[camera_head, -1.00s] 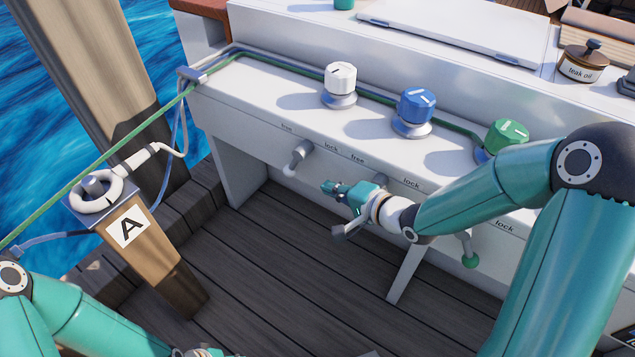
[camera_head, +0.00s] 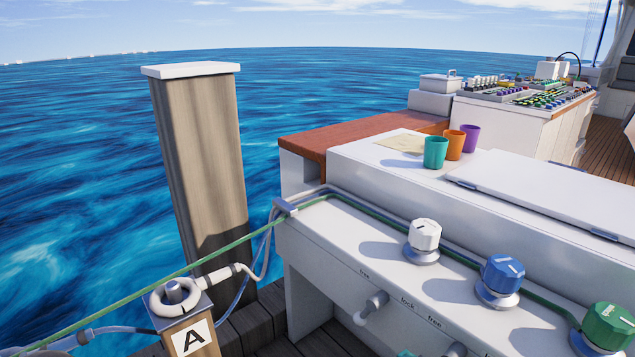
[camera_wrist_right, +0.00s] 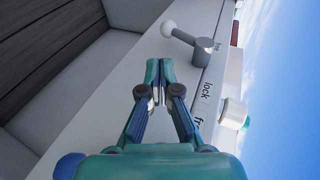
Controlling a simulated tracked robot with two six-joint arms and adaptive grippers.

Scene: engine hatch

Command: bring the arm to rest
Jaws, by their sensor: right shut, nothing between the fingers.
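My right gripper (camera_wrist_right: 158,84) is shut and empty in the right wrist view. Its closed fingertips point along the white panel front (camera_wrist_right: 121,89), with a grey lever with a white knob (camera_wrist_right: 190,43) ahead of them. In the head view only a small teal bit of my right arm shows at the bottom edge, and the gripper cannot be made out there. My left gripper is in neither view now.
White (camera_head: 424,236), blue (camera_head: 502,275) and green (camera_head: 609,326) dials stand on the white console. Teal (camera_head: 435,152), orange (camera_head: 454,145) and purple (camera_head: 470,138) cups stand behind.

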